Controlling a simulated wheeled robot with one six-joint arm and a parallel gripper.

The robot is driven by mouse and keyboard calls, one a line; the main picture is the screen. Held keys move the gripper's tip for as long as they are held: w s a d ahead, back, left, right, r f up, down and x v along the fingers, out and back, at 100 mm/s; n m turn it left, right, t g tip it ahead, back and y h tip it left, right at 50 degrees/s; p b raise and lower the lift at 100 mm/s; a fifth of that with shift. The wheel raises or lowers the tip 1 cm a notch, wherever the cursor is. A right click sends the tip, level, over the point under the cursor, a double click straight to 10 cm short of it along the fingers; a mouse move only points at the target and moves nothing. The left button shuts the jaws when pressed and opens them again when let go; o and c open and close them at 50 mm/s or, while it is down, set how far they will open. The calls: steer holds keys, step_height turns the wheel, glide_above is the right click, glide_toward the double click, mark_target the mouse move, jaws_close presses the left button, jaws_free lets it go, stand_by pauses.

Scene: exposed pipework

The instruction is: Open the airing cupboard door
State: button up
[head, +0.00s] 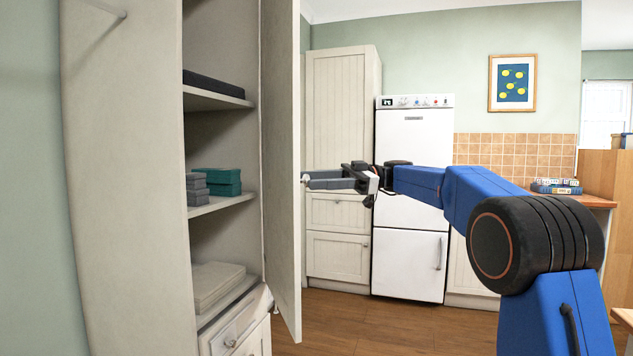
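The airing cupboard (222,160) stands at the left with its inside shelves in view. Its door (281,150) is swung out, seen nearly edge-on, with its inner face towards me. A small pale knob (305,179) shows just past the door's free edge, on the outer side. My gripper (312,181) reaches in from the right, its grey fingers pointing left with the tips at the knob. Whether the fingers touch or grip the knob, and how far apart they are, I cannot tell from this angle.
Folded green cloths (218,181) and pale linen (215,282) lie on the shelves; drawers (236,325) are below. A tall cabinet (340,110) and white fridge (412,190) stand behind. Wooden floor (370,325) is clear.

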steer(key=shift+d, duration=0.1)
steer(key=v, duration=0.7)
steer(key=shift+d, duration=0.15)
steer(key=shift+w, duration=0.1)
steer(key=shift+c, duration=0.6)
